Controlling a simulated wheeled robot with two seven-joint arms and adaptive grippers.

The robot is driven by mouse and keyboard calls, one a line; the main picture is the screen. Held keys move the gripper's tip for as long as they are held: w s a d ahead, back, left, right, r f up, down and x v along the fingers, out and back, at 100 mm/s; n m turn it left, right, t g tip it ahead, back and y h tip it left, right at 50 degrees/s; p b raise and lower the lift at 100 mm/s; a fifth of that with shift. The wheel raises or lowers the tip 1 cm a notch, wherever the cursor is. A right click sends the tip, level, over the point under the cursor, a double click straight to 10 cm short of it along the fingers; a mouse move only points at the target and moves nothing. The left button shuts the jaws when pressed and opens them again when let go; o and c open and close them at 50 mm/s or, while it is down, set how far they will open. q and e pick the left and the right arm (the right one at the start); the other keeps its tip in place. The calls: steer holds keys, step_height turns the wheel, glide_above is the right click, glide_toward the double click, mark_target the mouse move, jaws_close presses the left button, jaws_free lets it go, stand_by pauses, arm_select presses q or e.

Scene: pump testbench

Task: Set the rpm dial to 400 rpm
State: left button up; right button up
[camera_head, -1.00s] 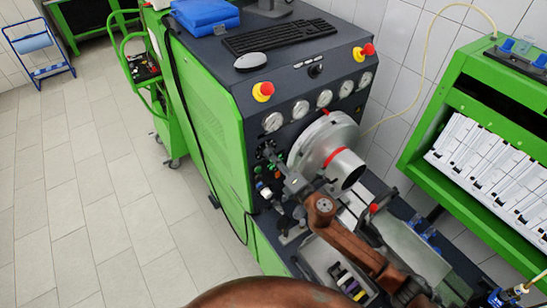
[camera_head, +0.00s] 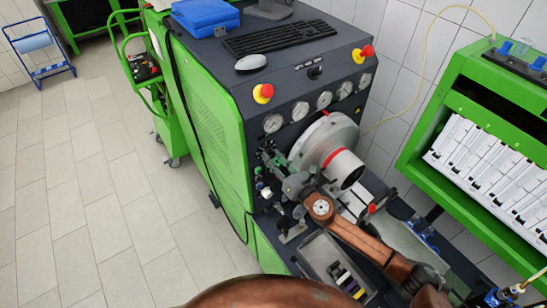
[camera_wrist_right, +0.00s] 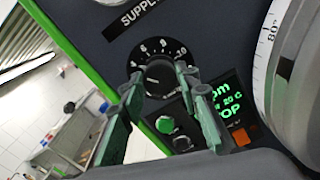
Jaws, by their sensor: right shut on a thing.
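The round black dial (camera_wrist_right: 158,76), with white numbers including 4, 6 and 10 around it, is on the dark panel in the right wrist view. My right gripper (camera_wrist_right: 161,82) is shut on its knob, one finger on each side. The setting of the pointer cannot be read surely. In the head view my right gripper (camera_head: 268,157) is against the front panel and covers the dial. My left gripper is not in view.
A large silver drum (camera_head: 325,140) with a red ring stands close right of the gripper. Gauges (camera_head: 300,111) and red-yellow stop buttons (camera_head: 263,92) are above. A green button (camera_wrist_right: 165,125) and an orange square (camera_wrist_right: 240,135) are below the dial.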

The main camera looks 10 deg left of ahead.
steer(key=shift+f, duration=0.1)
stand_by(0.3)
steer(key=o, duration=1.2)
steer(key=shift+c, duration=0.2)
steer(key=v, duration=1.2)
